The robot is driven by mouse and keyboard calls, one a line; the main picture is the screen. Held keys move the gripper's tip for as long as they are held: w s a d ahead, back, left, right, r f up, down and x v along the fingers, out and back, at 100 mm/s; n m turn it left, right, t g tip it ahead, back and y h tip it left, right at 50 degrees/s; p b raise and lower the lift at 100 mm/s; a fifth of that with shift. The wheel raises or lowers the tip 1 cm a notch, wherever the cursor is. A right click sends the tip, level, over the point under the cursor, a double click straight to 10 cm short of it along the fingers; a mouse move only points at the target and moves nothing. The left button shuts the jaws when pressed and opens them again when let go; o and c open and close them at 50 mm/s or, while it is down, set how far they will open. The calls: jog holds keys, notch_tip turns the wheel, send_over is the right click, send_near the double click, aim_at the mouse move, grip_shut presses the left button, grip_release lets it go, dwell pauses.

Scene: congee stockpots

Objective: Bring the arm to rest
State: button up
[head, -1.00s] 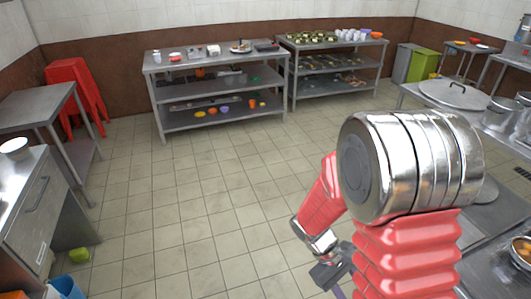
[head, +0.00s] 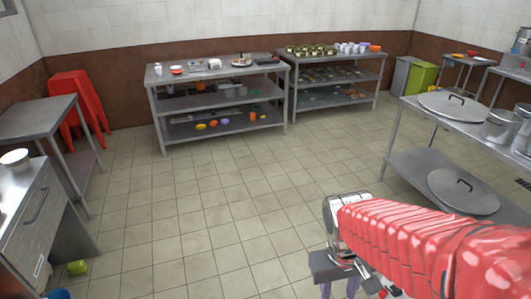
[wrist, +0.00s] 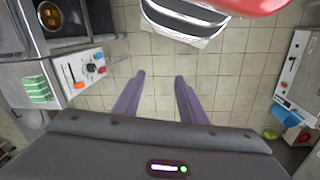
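My red arm (head: 420,235) with its metal joint reaches in from the lower right of the head view. My gripper (wrist: 159,76) shows two purple fingers held apart in the wrist view, with only tiled floor between them. It hangs at the lower right of the head view (head: 338,290), partly cut off by the frame's bottom edge. The gripper is open and empty, touching nothing that I can see.
Open tiled floor (head: 200,215) fills the middle. A metal shelf unit (head: 219,98) stands at the back wall, a steel table with pot lids (head: 455,105) at the right. A counter (head: 30,215) is at the left. The wrist view shows a pan (wrist: 50,16) and a green block (wrist: 37,89).

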notch_tip(320, 180, up, 13)
jog(key=s+m+t+y, duration=0.1)
jog(key=s+t, duration=0.1)
jog(key=t, duration=0.3)
jog(key=shift+s+a+m+t, duration=0.15)
jog(key=shift+a+m+t, duration=0.1)
jog(key=shift+m+t, duration=0.05)
